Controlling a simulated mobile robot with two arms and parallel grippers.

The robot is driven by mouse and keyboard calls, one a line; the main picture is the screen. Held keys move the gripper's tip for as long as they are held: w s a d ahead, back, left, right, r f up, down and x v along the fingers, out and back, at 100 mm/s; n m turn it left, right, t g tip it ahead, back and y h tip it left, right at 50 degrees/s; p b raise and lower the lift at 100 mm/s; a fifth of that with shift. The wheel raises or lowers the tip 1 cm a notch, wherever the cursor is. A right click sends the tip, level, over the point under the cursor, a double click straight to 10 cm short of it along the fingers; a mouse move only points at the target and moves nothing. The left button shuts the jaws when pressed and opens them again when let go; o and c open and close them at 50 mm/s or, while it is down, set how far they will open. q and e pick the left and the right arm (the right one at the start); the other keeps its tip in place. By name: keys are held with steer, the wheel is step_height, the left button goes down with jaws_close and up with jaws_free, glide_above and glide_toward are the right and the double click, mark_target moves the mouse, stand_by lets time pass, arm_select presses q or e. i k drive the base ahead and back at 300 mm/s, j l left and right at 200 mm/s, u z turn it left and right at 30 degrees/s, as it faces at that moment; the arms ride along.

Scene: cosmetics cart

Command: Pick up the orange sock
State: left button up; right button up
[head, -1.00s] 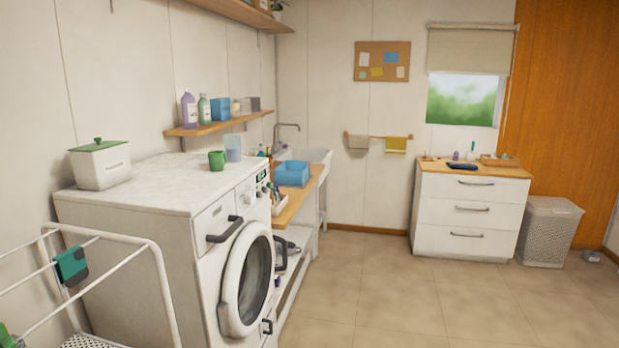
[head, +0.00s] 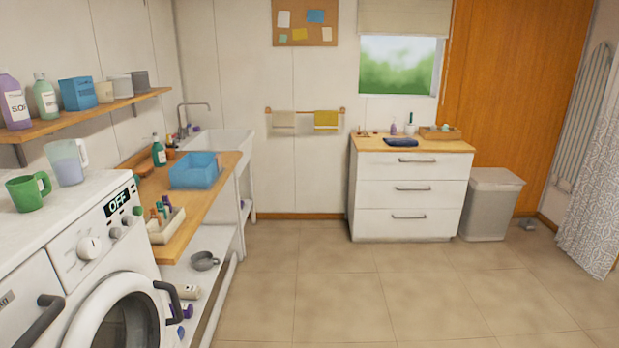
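No orange sock can be made out in the head view. Neither of my grippers shows in it. The front-loading washing machine (head: 40,222) stands at the left with its round door (head: 125,318) at the bottom edge. The inside of the machine cannot be seen clearly.
A wooden counter (head: 205,208) with a blue bin (head: 197,172) and a low shelf runs along the left, ending at a sink (head: 222,143). A white dresser (head: 410,195) and hamper (head: 490,203) stand at the back. The tiled floor (head: 390,290) is clear in the middle.

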mark_target(218, 156)
steer(key=i, duration=1.25)
steer(key=i+u, duration=0.1)
steer(key=i, duration=1.1)
steer(key=l, duration=0.1)
